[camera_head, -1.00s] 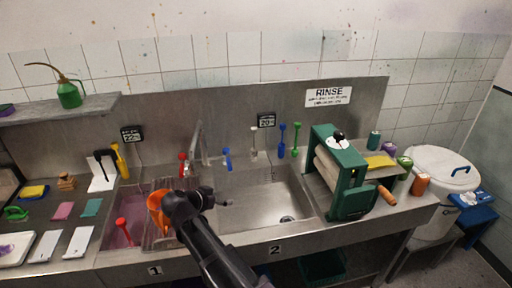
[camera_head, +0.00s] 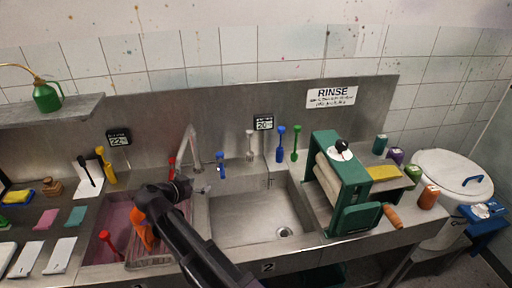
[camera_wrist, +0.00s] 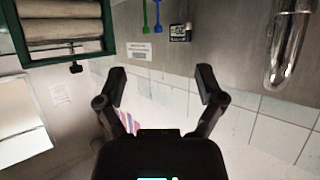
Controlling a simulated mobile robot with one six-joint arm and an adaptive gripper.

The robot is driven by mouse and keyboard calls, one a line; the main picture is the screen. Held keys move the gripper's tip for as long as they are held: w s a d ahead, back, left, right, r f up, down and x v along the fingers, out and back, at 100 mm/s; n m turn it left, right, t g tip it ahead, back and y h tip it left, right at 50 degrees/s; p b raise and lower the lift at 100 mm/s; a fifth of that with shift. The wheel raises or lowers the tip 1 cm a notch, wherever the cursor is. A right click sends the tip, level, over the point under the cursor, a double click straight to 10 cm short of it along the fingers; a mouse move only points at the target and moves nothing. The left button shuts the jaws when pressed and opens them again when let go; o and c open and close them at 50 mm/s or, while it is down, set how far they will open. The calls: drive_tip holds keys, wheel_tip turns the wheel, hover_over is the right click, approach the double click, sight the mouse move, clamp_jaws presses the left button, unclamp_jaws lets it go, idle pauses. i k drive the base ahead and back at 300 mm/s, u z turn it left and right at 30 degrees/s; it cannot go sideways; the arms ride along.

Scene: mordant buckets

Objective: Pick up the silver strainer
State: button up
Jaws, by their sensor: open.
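I cannot clearly make out a silver strainer as such in either view. A round metal drain piece (camera_head: 284,232) lies in the floor of the empty sink; whether it is a strainer is too small to tell. A small whitish-grey thing (camera_head: 489,209) on the blue stool at the far right is also unclear. My gripper (camera_head: 203,189) is over the left part of the sinks, beside the faucet, with its fingers small and hard to see. In the wrist view my gripper (camera_wrist: 162,82) is open with nothing between its fingers, the wall behind.
The steel faucet (camera_head: 190,142) stands close to my gripper. A green roller press (camera_head: 340,182) stands right of the sink (camera_head: 262,210). Blue (camera_head: 281,143) and green (camera_head: 296,143) tools hang on the back wall. An orange thing (camera_head: 140,229) is partly hidden behind my arm.

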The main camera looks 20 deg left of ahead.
sight(250, 156)
drive_tip(key=i, duration=1)
drive_tip(key=u, duration=0.05)
